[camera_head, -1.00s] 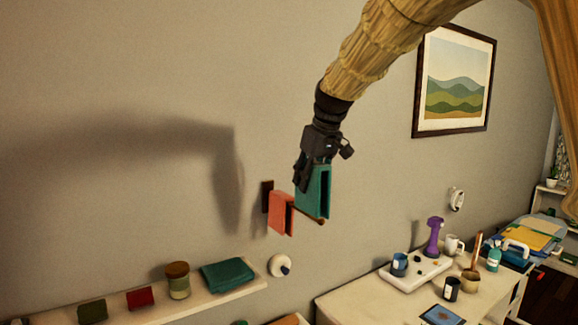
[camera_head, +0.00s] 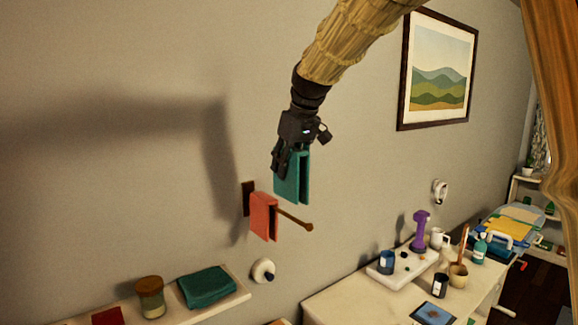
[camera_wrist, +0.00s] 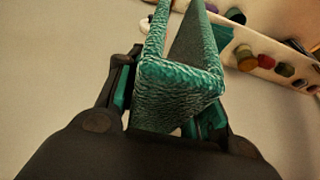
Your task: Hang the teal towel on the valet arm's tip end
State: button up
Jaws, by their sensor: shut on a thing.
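The teal towel (camera_head: 293,178) hangs folded over, its two layers apart, from my gripper (camera_head: 284,163), which is shut on its top fold. In the wrist view the towel (camera_wrist: 178,82) sits between both fingers of my gripper (camera_wrist: 165,118). The valet arm (camera_head: 293,218) is a thin brown rod on a dark wall mount, its knobbed tip pointing right. A coral towel (camera_head: 263,217) hangs on the rod near the mount. In the head view the teal towel appears above the rod, with its lower edge clear of the bare tip part. The wrist view does not show the rod.
A wall shelf (camera_head: 235,297) below holds another folded teal cloth (camera_head: 206,287) and a jar (camera_head: 150,297). A round white wall knob (camera_head: 263,270) is above the shelf's end. A desk (camera_head: 345,295) with mugs and a purple bottle (camera_head: 420,231) stands at right.

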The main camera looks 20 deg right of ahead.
aim_at(284, 212)
jog(key=w+f, duration=0.1)
jog(key=w+f+b, duration=0.1)
jog(key=w+f, duration=0.1)
jog(key=shift+d+f, duration=0.2)
jog(key=shift+s+f, duration=0.15)
jog(key=shift+s, duration=0.1)
jog(key=shift+s+a+f+b, duration=0.1)
jog(key=shift+s+f+b, duration=0.1)
jog(key=shift+s, duration=0.2)
jog(key=shift+s+a+f+b, duration=0.1)
jog(key=shift+s+b, duration=0.1)
jog(key=shift+s, duration=0.2)
jog(key=shift+d+b+x, duration=0.25)
jog(key=shift+b+x, duration=0.1)
jog(key=shift+x, duration=0.85)
jog(key=shift+s+f+b, duration=0.3)
jog(key=shift+f, duration=0.2)
jog(key=shift+b+x, duration=0.35)
jog(key=shift+x, duration=0.65)
jog(key=shift+s+d+f+b, duration=0.1)
jog(key=shift+s+f+b, duration=0.2)
jog(key=shift+f, duration=0.35)
jog(key=shift+b+x, duration=0.35)
jog(key=shift+x, duration=0.45)
jog(key=shift+s+d+f+b, duration=0.15)
jog(key=shift+f+b, duration=0.65)
jog(key=shift+f, duration=1.45)
